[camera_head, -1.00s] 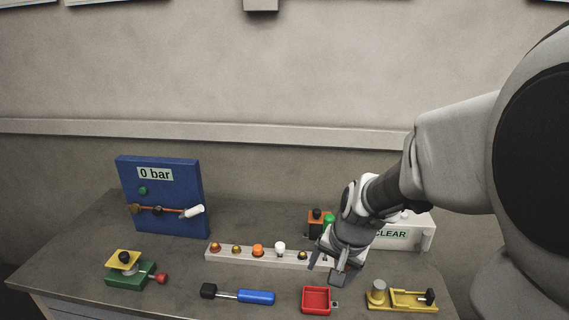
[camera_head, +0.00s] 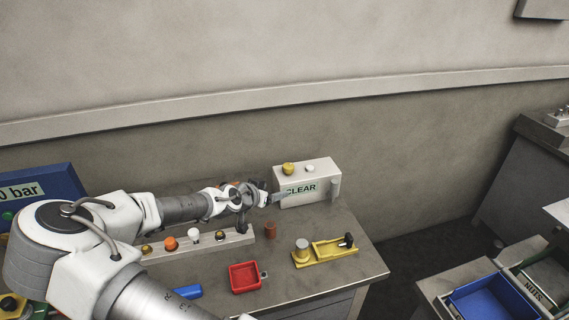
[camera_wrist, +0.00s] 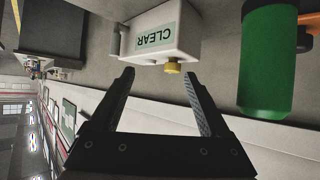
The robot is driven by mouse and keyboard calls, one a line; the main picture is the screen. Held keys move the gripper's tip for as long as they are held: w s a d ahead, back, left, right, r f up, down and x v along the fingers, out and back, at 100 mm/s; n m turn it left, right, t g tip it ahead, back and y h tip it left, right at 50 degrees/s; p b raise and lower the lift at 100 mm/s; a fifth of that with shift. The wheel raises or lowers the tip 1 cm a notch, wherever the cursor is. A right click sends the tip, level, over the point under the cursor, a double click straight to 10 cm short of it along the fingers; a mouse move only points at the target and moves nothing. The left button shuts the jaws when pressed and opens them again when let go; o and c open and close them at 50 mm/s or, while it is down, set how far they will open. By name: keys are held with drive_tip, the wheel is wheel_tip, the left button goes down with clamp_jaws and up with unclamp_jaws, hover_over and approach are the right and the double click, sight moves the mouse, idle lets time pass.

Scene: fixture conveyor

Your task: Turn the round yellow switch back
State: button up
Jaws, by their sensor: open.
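The round yellow switch (camera_head: 288,168) sits on top of the white box (camera_head: 322,187) marked CLEAR, left of a small white knob (camera_head: 309,168). My gripper (camera_head: 268,197) is at the box's left, lower than the switch, and looks apart from it. In the wrist view, the yellow switch (camera_wrist: 173,66) shows beyond and between the fingertips of my open, empty gripper (camera_wrist: 159,76), nearer the right finger. The white box (camera_wrist: 165,33) appears upside down there. My arm hides part of the bench left of the box in the head view.
A green cylinder (camera_wrist: 266,62) stands close to the right finger in the wrist view. A rail with knobs (camera_head: 180,251), a red tray (camera_head: 245,277) and a yellow fixture (camera_head: 325,253) lie on the bench. The bench right of the box is clear.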

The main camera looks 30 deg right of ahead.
sight(287, 168)
drive_tip(key=shift+t+h, duration=0.6)
drive_tip(key=shift+t, duration=0.1)
drive_tip(key=w+p+x, duration=0.1)
drive_tip(key=x, duration=0.5)
drive_tip(key=w+r+p+x, duration=0.1)
drive_tip(key=x, duration=0.5)
drive_tip(key=w+r+x, duration=0.1)
drive_tip(key=x, duration=0.5)
drive_tip(key=shift+a+r+p, duration=0.2)
drive_tip(key=shift+a+p, duration=0.15)
drive_tip(key=shift+p, duration=0.05)
clamp_jaws()
drive_tip(key=shift+n, duration=0.3)
